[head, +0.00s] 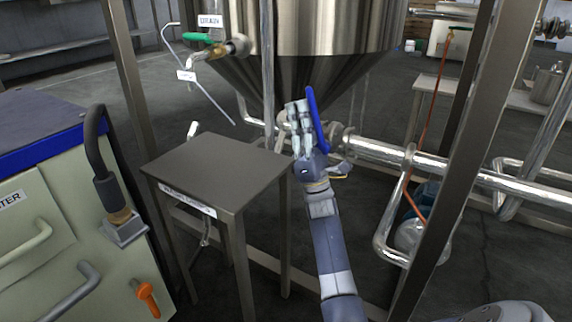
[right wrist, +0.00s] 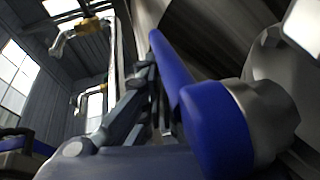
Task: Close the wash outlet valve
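A valve with a long blue lever (head: 317,118) sits below the steel tank's cone, where the outlet pipe begins. The lever stands nearly upright, leaning slightly. My right gripper (head: 298,112) is raised at the lever, with its fingers just left of the blue handle. In the right wrist view, the blue lever (right wrist: 215,125) fills the middle right, its hub on a round metal body. The fingers (right wrist: 128,105) lie close along its left side; contact and how far they are closed are unclear. My left gripper is not in view.
A small steel table (head: 220,165) stands left of the arm. A valve with a green handle (head: 196,38) is on the tank's left side. A horizontal steel pipe (head: 440,163) runs right. Frame posts (head: 450,160) flank the area. A cabinet (head: 75,255) stands at left.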

